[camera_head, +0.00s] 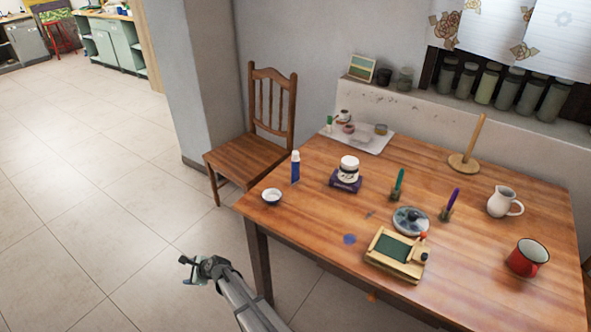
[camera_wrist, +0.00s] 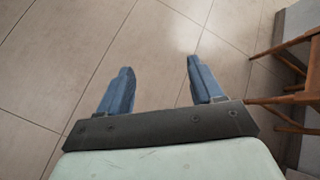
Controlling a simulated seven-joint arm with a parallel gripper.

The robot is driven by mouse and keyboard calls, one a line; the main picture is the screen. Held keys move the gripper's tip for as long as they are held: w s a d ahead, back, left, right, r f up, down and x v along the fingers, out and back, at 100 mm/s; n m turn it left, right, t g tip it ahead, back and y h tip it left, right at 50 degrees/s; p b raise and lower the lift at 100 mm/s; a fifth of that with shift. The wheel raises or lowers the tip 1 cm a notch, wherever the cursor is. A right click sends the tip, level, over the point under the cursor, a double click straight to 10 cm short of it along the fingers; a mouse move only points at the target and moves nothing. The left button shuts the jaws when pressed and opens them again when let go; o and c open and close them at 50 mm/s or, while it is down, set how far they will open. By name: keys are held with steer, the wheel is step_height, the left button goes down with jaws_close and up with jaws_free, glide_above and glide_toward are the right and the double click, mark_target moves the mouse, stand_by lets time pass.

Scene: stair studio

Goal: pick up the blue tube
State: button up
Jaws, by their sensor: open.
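The blue tube (camera_head: 295,169) stands upright on the wooden table (camera_head: 325,207) near its left edge in the head view. It has a white cap and a blue body. My gripper (camera_head: 186,271) is off the table, to the left of its front left corner, over the tiled floor. In the wrist view my gripper (camera_wrist: 160,80) has its two blue fingers spread apart with only floor between them. The tube does not show in the wrist view.
A small white bowl (camera_head: 272,196) stands beside the tube. A jar (camera_head: 348,168) on a purple block is to its right. A wooden chair (camera_head: 263,128) stands behind the table's left edge. A red mug (camera_head: 527,257) and white pitcher (camera_head: 503,202) are at the right.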

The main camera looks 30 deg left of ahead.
steer(key=w+a+r+m, duration=0.1)
steer(key=w+a+r, duration=0.25)
steer(key=r, duration=0.25)
steer(key=w+a+r, duration=0.2)
steer(key=a+r, duration=0.2)
steer(key=r, duration=0.3)
steer(key=m+t+h, duration=0.2)
steer(key=m+h, duration=0.5)
steer(key=h, duration=0.1)
glide_toward(296, 153)
steer(key=f, duration=0.6)
steer(key=shift+w+a+f, duration=0.1)
steer(key=shift+a+f, duration=0.25)
steer(key=shift+w+a+f, duration=0.1)
steer(key=shift+a+f, duration=0.1)
steer(key=shift+f, duration=0.75)
steer(key=shift+s+a+f, duration=0.1)
steer(key=shift+a+f, duration=0.1)
steer(key=shift+f, duration=0.7)
steer(key=shift+w+a+f, duration=0.1)
steer(key=shift+a+f, duration=0.1)
steer(key=shift+f, duration=0.75)
steer(key=shift+c, duration=0.4)
